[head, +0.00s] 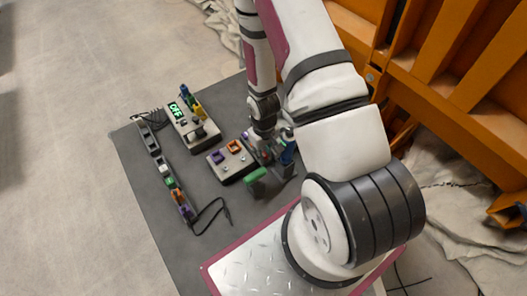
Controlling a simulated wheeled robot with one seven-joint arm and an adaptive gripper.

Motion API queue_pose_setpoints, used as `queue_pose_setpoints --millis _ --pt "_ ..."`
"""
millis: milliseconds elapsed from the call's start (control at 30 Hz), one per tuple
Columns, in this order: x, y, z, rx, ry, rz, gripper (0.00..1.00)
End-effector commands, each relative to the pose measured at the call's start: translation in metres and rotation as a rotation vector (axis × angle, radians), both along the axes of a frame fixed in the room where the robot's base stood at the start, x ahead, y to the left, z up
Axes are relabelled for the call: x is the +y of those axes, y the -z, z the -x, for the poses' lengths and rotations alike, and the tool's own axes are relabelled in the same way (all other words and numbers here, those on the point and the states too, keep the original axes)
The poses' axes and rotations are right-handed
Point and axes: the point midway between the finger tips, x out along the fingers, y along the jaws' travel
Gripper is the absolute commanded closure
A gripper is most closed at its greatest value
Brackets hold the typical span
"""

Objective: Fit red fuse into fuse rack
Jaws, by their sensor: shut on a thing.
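My gripper (264,146) points down over the right part of a low grey box with coloured square fittings, which looks like the fuse rack (236,174). A purple fitting (217,157) and an orange fitting (234,146) show on its left part. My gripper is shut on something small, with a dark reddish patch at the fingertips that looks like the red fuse. The fingers and arm hide most of it. I cannot tell whether the fuse is in a slot or just above it.
A box with a green lit display (174,109) and several coloured pieces stands behind. A power strip (165,170) with plugs and a black cable (212,209) lies left. A green object (256,178) and a blue object (288,147) are close to my gripper. Grey mat (150,212) is clear at front left.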

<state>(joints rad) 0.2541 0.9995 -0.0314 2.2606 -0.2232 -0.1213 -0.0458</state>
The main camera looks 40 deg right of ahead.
Motion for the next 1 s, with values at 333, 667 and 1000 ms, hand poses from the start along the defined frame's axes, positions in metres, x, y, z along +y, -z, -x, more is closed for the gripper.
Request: queue_pose_setpoints --millis 333,667,1000 --pt "0.0002 0.0035 -0.0001 0.0 0.0 0.0 0.55" --pt "0.0002 0.0033 -0.0002 0.0 -0.001 0.0 0.47" --pt "-0.0001 0.0032 -0.0002 -0.001 0.0 0.0 0.35"
